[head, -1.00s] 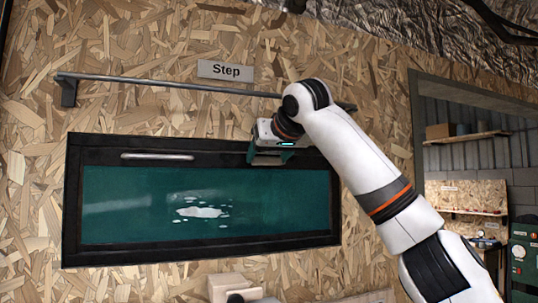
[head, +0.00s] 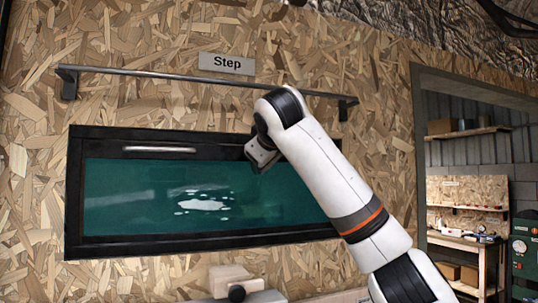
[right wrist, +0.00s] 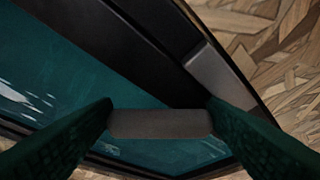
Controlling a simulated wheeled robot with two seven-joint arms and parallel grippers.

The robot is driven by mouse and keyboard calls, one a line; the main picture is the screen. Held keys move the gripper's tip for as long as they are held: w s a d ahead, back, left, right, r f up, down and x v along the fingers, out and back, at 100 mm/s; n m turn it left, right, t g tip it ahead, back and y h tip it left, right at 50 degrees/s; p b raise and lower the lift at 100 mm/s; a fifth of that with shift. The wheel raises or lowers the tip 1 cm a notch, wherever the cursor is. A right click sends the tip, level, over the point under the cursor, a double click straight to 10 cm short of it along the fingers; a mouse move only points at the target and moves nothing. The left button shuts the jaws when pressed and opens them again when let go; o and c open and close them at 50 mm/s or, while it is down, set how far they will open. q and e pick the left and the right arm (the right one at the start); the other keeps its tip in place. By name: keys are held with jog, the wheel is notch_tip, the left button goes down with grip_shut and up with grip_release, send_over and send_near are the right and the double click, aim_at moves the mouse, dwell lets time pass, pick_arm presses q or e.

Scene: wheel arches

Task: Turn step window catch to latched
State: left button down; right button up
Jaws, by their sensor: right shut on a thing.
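The step window is a dark teal pane (head: 130,205) in a black frame (head: 200,242), set in the wall under the Step sign (head: 226,64). My right gripper (head: 258,166) is at the top edge of the frame, right of centre. In the head view it hides the catch. In the right wrist view the catch shows as a grey bar (right wrist: 160,123) between my two green fingers, which are shut on it. A grey plate (right wrist: 214,76) sits on the black frame beside it. I cannot tell the catch's exact angle. My left gripper is not in view.
A metal rail (head: 200,82) runs along the wall above the window. A pale handle bar (head: 160,149) is on the frame's upper left. A pale block (head: 232,275) stands below the window. An opening at right shows shelves and a bench (head: 460,243).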

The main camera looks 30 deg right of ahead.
jog(key=shift+s+d+f+n+t+h+b, duration=0.15)
jog(key=shift+f+n+t+h+b, duration=0.35)
jog(key=shift+n, duration=0.8)
jog(key=shift+w+d+f+n+t+h+b, duration=0.1)
jog(key=shift+d+f+n+h+b, duration=0.2)
jog(key=shift+n+h, duration=0.7)
jog(key=shift+s+d+f+n+t+h+b, duration=0.15)
jog(key=shift+f+n+t+h+b, duration=0.2)
jog(key=shift+n, duration=1.25)
jog(key=shift+w, duration=0.1)
jog(key=o, duration=1)
jog(key=shift+c, duration=0.2)
jog(key=shift+r, duration=0.1)
jog(key=b+v, duration=0.5)
jog(key=v, duration=0.7)
